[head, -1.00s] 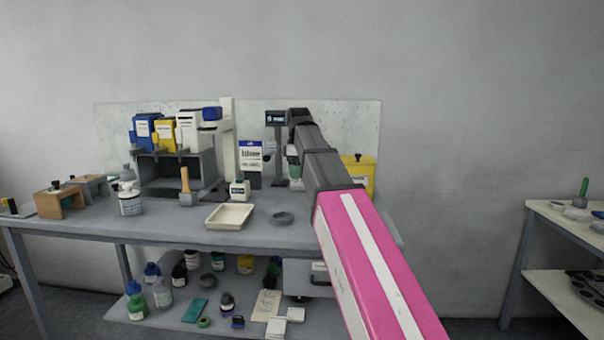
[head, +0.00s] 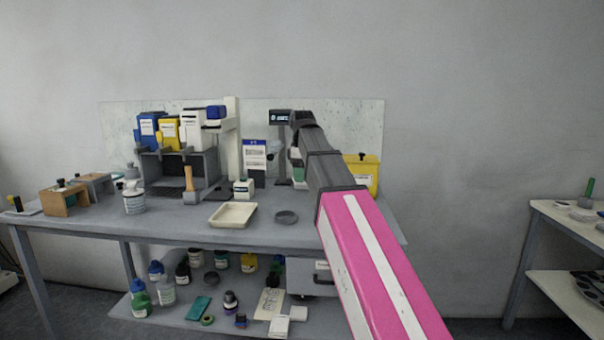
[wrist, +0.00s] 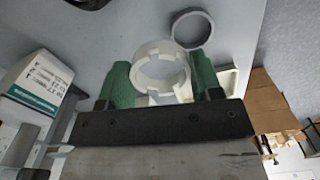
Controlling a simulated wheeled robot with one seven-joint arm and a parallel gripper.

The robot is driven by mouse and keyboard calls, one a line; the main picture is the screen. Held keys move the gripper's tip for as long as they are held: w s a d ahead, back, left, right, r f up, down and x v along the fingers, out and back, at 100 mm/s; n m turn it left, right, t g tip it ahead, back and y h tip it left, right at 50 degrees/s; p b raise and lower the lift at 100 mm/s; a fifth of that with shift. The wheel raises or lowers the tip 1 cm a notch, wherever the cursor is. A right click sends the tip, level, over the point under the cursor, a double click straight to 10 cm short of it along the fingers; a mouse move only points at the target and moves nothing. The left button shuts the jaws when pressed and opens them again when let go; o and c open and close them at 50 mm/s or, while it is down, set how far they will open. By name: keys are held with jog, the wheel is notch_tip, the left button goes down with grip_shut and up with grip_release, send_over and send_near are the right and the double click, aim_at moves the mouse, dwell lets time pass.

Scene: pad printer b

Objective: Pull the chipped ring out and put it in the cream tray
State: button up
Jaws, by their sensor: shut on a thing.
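My gripper (wrist: 160,72) has green finger pads and is shut on a white ring (wrist: 181,70), which has notches in its edge. I take this for the chipped ring. In the head view my arm's dark end is over the right part of the bench; a bit of green and white (head: 297,170) shows below it, but the ring's outline is not clear there. The cream tray (head: 218,221) sits empty on the bench, left of my gripper. A pale edge right of the fingers in the wrist view may be the tray.
A grey ring (head: 287,217) lies on the bench right of the tray; it also shows in the wrist view (wrist: 208,30). A brush (head: 189,185), a small white bottle (head: 243,188) and the printer stand (head: 232,140) are behind the tray. A yellow bin (head: 363,172) is behind my arm.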

jog(key=shift+f, duration=2.7)
dwell(1.6)
dwell(0.4)
